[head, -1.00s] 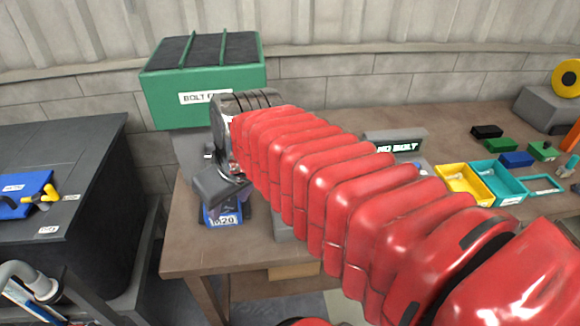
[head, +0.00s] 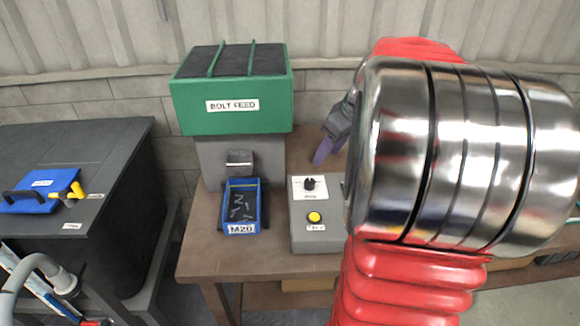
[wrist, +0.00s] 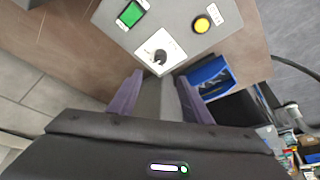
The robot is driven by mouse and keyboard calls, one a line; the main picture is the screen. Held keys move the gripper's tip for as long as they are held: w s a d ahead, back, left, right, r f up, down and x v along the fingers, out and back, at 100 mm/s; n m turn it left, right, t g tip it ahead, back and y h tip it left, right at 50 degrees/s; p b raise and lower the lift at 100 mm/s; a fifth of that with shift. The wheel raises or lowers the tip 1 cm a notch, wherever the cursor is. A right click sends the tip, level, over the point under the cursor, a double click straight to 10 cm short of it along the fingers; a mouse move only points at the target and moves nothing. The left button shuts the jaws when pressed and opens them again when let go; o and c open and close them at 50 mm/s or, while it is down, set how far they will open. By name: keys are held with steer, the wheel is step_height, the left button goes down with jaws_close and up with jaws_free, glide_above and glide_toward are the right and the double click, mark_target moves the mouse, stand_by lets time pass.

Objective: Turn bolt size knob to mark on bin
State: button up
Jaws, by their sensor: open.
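The bolt size knob (head: 309,184) is a small black dial on a white plate on top of the grey control box (head: 313,238). The knob also shows in the wrist view (wrist: 159,57), just beyond the fingertips; the plate's size marks are too small to read. The blue bin (head: 241,228) is marked M20, holds several bolts and stands left of the control box. My gripper (head: 324,152) hangs behind the box, partly hidden by my arm. In the wrist view, its purple fingers (wrist: 158,83) are open, apart and empty, with the knob between and ahead of them.
A yellow button (head: 314,217) sits in front of the knob on the box. A green display (wrist: 131,13) shows in the wrist view. The green bolt feed hopper (head: 232,105) stands behind the bin. A dark bench (head: 80,150) is at the left.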

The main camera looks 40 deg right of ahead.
mark_target(309, 181)
stand_by(0.3)
steer(key=x, duration=1.4)
steer(key=shift+r, duration=0.1)
steer(key=shift+c, duration=0.7)
steer(key=c, duration=0.9)
steer(key=shift+a, duration=0.2)
steer(key=shift+d, duration=0.1)
